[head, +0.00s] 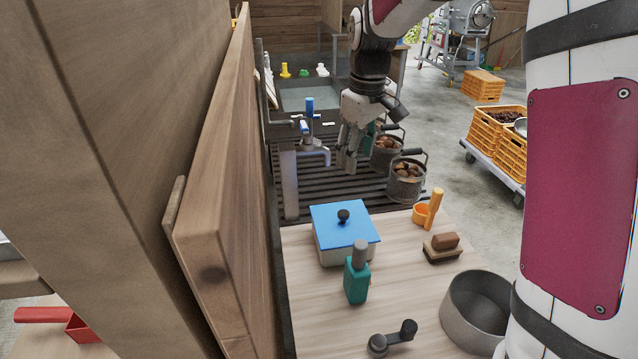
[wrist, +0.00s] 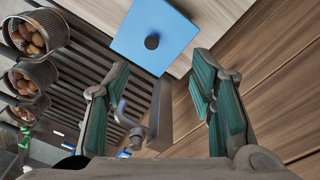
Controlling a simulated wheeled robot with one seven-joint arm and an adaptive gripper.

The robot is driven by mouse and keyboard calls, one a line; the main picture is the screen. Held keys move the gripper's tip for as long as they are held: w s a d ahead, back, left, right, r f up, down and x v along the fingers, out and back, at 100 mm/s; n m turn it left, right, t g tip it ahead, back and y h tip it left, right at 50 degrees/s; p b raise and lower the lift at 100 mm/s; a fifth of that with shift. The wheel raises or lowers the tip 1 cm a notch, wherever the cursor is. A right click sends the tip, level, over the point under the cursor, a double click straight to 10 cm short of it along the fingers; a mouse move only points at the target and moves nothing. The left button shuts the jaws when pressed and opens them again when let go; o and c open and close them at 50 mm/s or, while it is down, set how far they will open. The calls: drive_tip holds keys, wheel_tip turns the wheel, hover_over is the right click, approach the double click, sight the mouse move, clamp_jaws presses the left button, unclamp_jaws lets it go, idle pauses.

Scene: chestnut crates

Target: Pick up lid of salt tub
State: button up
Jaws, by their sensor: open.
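The salt tub (head: 338,257) is a pale square tub on the wooden worktop in the head view. Its blue square lid (head: 328,222) lies on top with a round black knob (head: 344,215) in the middle. In the wrist view the blue lid (wrist: 157,28) and its knob (wrist: 152,42) show at the top, ahead of the fingers. My gripper (head: 350,160) is above and behind the tub in the head view, over the slatted rack, apart from the lid. In the wrist view the green-padded fingers of my gripper (wrist: 158,85) are spread wide with nothing between them.
A teal bottle (head: 357,281) stands close in front of the tub. An orange scoop (head: 428,211), a brush (head: 442,247), a grey pan (head: 476,308) and a dark crank handle (head: 392,338) are on the worktop. Chestnut baskets (head: 405,183) and a tap (head: 307,135) are behind. A wooden panel (head: 225,200) rises at left.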

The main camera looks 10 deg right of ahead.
drive_tip(key=n+g, duration=0.1)
drive_tip(key=n, duration=0.1)
hover_over(344, 212)
wheel_tip(344, 212, down, 7)
drive_tip(key=f, duration=0.4)
drive_tip(key=f+p, duration=0.1)
drive_tip(key=f, duration=0.4)
drive_tip(key=shift+w+d+f, duration=0.1)
drive_tip(key=shift+w+f, duration=0.1)
drive_tip(key=shift+f, duration=0.05)
drive_tip(key=shift+s+f+p, duration=0.15)
drive_tip(key=shift+f+p, duration=0.35)
drive_tip(key=shift+f, duration=0.85)
drive_tip(key=shift+s+f+p, duration=0.15)
drive_tip(key=shift+f+p, duration=0.35)
drive_tip(key=shift+f, duration=0.85)
clamp_jaws()
